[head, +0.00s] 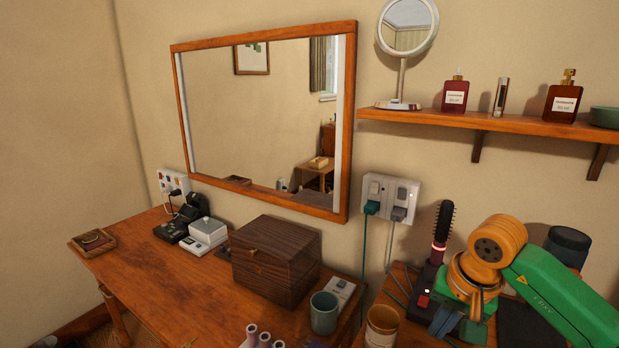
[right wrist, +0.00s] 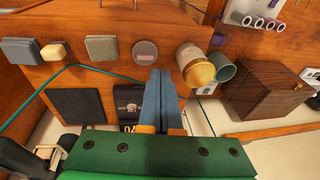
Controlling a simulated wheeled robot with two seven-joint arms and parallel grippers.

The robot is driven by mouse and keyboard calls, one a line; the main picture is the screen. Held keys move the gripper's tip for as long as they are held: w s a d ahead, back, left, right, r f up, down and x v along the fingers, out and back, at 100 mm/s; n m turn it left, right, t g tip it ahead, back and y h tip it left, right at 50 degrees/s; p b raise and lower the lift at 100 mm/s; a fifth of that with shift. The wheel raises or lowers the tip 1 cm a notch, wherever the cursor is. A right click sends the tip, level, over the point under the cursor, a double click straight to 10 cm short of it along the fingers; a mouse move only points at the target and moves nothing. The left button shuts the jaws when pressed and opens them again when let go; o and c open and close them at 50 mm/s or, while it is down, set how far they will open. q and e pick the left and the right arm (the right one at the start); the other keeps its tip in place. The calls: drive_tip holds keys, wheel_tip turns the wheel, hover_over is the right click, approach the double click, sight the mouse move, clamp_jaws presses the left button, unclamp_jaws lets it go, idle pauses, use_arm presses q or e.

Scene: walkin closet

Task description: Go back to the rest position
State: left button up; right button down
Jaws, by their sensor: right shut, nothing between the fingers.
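My right gripper (head: 440,326) is at the lower right of the head view, below my green and orange arm, over the right-hand wooden table. In the right wrist view its two blue-grey fingers (right wrist: 162,78) are together with nothing between them. They are above a black device (right wrist: 128,98) and short of a round tin (right wrist: 145,52). My left gripper is in neither view.
A hairbrush (head: 443,225) stands upright close to my right arm. A tan jar (head: 382,328) and a green mug (head: 323,312) are left of the gripper, with a dark wooden box (head: 275,260) beyond. A wall shelf (head: 450,121) runs above.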

drive_tip(key=s+a+m+y, duration=0.3)
drive_tip(key=a+y, duration=0.8)
drive_tip(key=a, duration=1.1)
drive_tip(key=a+r+m+t+y, duration=0.4)
drive_tip(key=r+m+y, duration=0.5)
drive_tip(key=r+m, duration=0.25)
drive_tip(key=w+d+f+m+t+h, duration=0.3)
drive_tip(key=d+m+t+h, duration=0.35)
drive_tip(key=m, duration=0.85)
drive_tip(key=w+d+f+m+t+h, duration=0.25)
drive_tip(key=d+m+t+h, duration=0.45)
drive_tip(key=m, duration=0.8)
drive_tip(key=s+d+f+m+g+h, duration=0.25)
drive_tip(key=f+m+h, duration=0.2)
drive_tip(key=f, duration=0.25)
drive_tip(key=s+d+f+m+g+h, duration=0.2)
drive_tip(key=d+f+m+g+h, duration=0.15)
drive_tip(key=f+m, duration=0.3)
drive_tip(key=s+d+f+m+g+y, duration=0.1)
drive_tip(key=s+f+m+g, duration=0.9)
drive_tip(key=s+f, duration=0.8)
drive_tip(key=s+f+n+g, duration=0.2)
drive_tip(key=s+f, duration=0.2)
drive_tip(key=f, duration=1.1)
drive_tip(key=s+d+f+g, duration=0.1)
drive_tip(key=s+d+f, duration=0.1)
drive_tip(key=s+f, duration=0.7)
drive_tip(key=s, duration=0.2)
drive_tip(key=shift+s+d, duration=0.2)
drive_tip(key=shift+s, duration=0.15)
